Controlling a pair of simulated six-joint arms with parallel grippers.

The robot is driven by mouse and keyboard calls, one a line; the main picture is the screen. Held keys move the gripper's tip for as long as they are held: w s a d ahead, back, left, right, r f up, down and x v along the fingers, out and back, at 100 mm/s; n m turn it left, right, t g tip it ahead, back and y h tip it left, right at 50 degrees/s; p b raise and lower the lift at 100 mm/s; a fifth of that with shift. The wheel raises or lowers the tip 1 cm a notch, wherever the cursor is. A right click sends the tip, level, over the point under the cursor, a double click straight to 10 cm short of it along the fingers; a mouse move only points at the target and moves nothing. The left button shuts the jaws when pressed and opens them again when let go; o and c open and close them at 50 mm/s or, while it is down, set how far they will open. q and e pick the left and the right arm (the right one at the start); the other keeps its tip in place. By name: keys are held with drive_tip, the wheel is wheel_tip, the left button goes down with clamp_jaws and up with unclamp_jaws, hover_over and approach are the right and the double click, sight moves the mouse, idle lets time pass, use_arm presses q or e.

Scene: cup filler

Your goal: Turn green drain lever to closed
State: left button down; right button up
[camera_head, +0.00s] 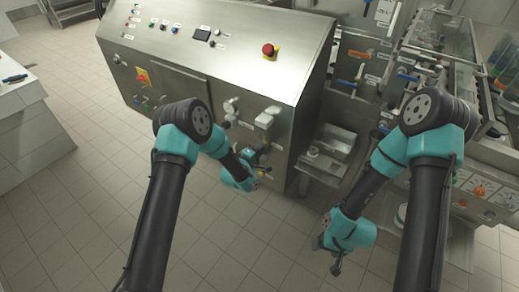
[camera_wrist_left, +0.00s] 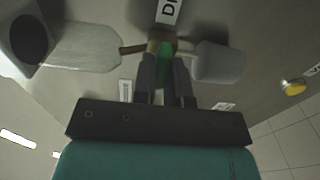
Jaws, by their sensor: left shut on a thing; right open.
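The green drain lever (camera_wrist_left: 164,72) shows in the left wrist view between the two dark fingers of my left gripper (camera_wrist_left: 166,82). The gripper is shut on it. The lever sits on a brass-coloured valve body with grey pipe pieces on both sides. A white label (camera_wrist_left: 168,11) beginning "D" is just above it. In the head view my left gripper (camera_head: 262,152) is at the front of the steel machine, and the lever is too small to make out there. My right gripper (camera_head: 327,252) is open and empty, low over the floor at the right.
The steel machine (camera_head: 240,60) has a sloped panel with a red emergency button (camera_head: 268,50). Grey pipe fittings (camera_head: 265,118) stick out above my left gripper. A yellow knob (camera_wrist_left: 293,87) is right of the lever. Tiled floor (camera_head: 100,200) is clear at left.

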use_arm(q)
drive_tip(key=c, duration=1.2)
unclamp_jaws()
drive_tip(key=shift+o, duration=0.2)
drive_tip(key=shift+a, duration=0.1)
drive_tip(key=v, duration=1.7)
drive_tip(key=shift+s, duration=0.2)
drive_tip(key=shift+a+f, duration=0.1)
drive_tip(key=shift+f, duration=0.05)
drive_tip(key=s+a+f+m+g+y, duration=0.55)
drive_tip(key=s+a+f+g, duration=0.2)
drive_tip(key=s+f, duration=0.2)
drive_tip(key=s+a+m+g, duration=0.3)
drive_tip(key=s+g, duration=0.3)
drive_tip(key=s, duration=0.7)
drive_tip(key=shift+s+a+f+m+g, duration=0.25)
drive_tip(key=shift+s+f+m+g, duration=0.15)
drive_tip(key=shift+m, duration=0.25)
